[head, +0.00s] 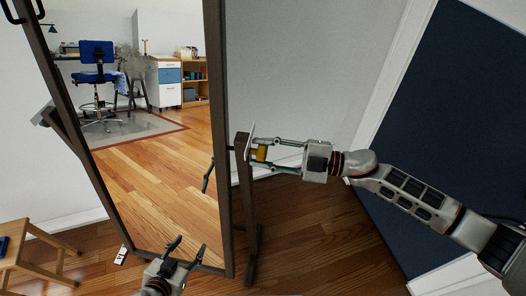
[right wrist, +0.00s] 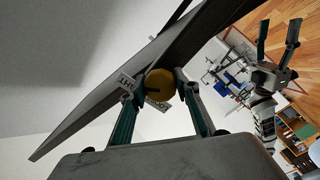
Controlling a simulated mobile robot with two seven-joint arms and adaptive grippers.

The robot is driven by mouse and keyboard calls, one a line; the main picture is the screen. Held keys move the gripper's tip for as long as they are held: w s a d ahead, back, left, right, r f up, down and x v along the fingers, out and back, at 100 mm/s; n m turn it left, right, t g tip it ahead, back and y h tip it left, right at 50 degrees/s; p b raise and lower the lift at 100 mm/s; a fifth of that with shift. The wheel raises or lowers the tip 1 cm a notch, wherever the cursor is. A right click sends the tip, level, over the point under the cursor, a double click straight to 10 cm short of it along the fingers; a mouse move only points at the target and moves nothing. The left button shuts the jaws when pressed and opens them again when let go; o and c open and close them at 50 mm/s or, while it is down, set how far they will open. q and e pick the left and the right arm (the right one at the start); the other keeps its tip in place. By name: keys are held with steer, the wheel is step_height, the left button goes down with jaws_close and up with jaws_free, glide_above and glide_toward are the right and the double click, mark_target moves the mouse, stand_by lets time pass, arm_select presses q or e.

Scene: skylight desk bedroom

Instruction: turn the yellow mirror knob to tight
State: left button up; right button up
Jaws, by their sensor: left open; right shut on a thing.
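The yellow knob (head: 261,153) sits on the side post (head: 243,190) of the tall, tilted mirror (head: 150,165). My right gripper (head: 257,153) reaches in from the right with its fingers on either side of the knob, shut on it. In the right wrist view the knob (right wrist: 159,80) is round, with a dark mark on its face, between the fingertips. Small pale labels (right wrist: 127,80) lie beside it; their lettering is too small to read surely. My left gripper (head: 176,248) is open and empty at the mirror's lower edge.
A wooden stool (head: 35,255) stands at the lower left with a dark object on it. A dark blue panel (head: 455,130) fills the right side. The mirror reflects a desk area with a blue chair (head: 97,60). Wooden floor (head: 320,235) is clear below my right arm.

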steer(key=o, duration=1.1)
steer(key=d, duration=0.4)
steer(key=s+d, duration=0.1)
steer(key=d, duration=0.3)
steer(key=s+d, duration=0.1)
steer(key=d, duration=0.2)
steer(key=shift+s+d, duration=0.15)
steer(key=shift+d, duration=0.25)
